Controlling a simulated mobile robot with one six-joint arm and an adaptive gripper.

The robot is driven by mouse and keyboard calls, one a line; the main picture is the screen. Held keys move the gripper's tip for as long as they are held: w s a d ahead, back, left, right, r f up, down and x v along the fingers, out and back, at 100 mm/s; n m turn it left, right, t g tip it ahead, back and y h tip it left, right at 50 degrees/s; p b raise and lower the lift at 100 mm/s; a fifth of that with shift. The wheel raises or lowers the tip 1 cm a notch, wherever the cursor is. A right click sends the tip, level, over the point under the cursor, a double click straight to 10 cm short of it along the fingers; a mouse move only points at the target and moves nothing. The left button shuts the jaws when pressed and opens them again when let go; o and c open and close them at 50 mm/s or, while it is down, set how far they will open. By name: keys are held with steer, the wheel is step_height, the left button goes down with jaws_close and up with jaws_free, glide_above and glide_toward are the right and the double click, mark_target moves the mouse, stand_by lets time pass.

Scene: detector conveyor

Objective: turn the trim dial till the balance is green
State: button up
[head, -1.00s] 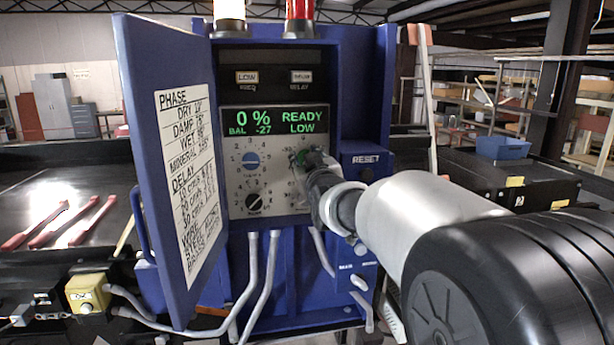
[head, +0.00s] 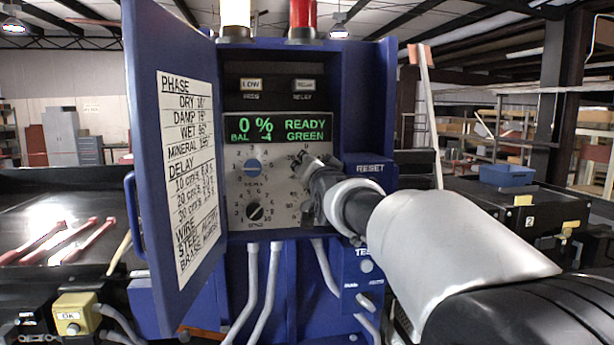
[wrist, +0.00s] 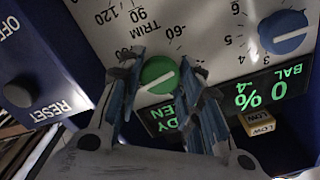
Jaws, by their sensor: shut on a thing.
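The trim dial (wrist: 157,76) is a green knob with a pale pointer line, under the TRIM scale in the wrist view. My gripper (wrist: 162,72) is shut on it, with one finger on each side. In the head view my gripper (head: 304,168) reaches the upper right of the dial panel and hides the trim dial. The display (head: 277,127) shows 0 %, BAL -4, READY and GREEN in green letters. Part of this display also shows upside down in the wrist view (wrist: 262,92), partly behind the fingers.
A blue dial (head: 252,167) and a black dial (head: 254,211) sit left of my gripper on the panel. The open cabinet door (head: 150,90) with a written chart stands at the left. The RESET housing (head: 368,168) is close on the right. Grey conduits (head: 265,290) hang below.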

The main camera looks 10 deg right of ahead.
steer(key=shift+m+b, duration=0.3)
steer(key=shift+m, duration=0.4)
steer(key=o, duration=1.1)
steer(key=s, duration=1.2)
